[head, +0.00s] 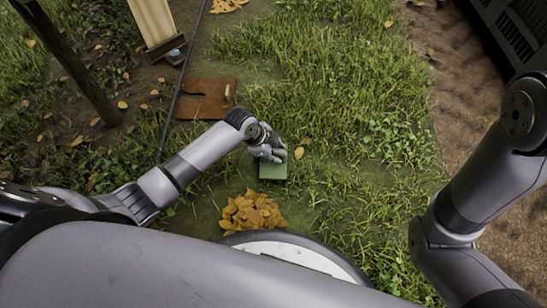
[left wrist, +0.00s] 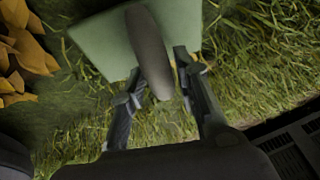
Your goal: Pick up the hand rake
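A brownish-grey rounded handle (left wrist: 148,45), seemingly the hand rake's, shows in the left wrist view over a flat green slab (left wrist: 100,40). The rake's head is not visible, so I cannot confirm what the handle belongs to. My left gripper (left wrist: 158,64) has its fingers apart, one on each side of the handle, with a small gap on the right side. In the head view my left gripper (head: 270,155) is right above the green slab (head: 272,173) and hides the handle. My right gripper is out of view; only my right arm shows.
A pile of yellow-brown leaves (head: 252,212) lies just nearer than the slab. A reddish-brown board (head: 206,98) lies beyond, to the left. A wooden post (head: 153,22) and a dark pole (head: 70,60) stand at left. A dark crate-like structure (head: 515,32) is at upper right. Grass is open between.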

